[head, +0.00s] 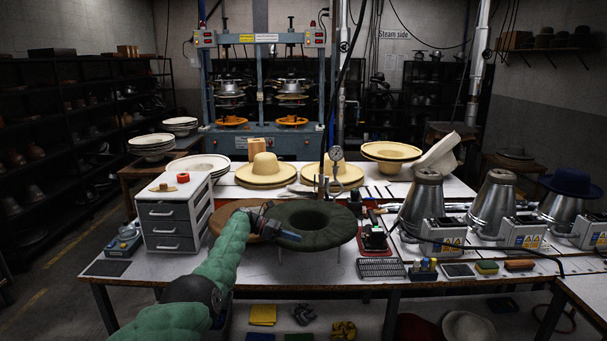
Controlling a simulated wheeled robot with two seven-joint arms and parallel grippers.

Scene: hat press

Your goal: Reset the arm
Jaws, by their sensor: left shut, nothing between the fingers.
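My left arm comes in from the lower left in a green sleeve. Its dark gripper (283,243) is shut and empty, over the left side of a dark green ring-shaped hat form (325,216) on the table. The gripper covers part of the form's left rim; I cannot tell whether it touches. A round brown board (222,216) lies just left of the form, partly behind my arm. My right gripper is not in view.
A grey drawer unit (168,228) stands left of my arm. Straw hats (265,168) lie behind the form. Metal steam cones (427,200) with control boxes and a red device (374,238) stand to the right. The table (330,272) has some bare room at its front.

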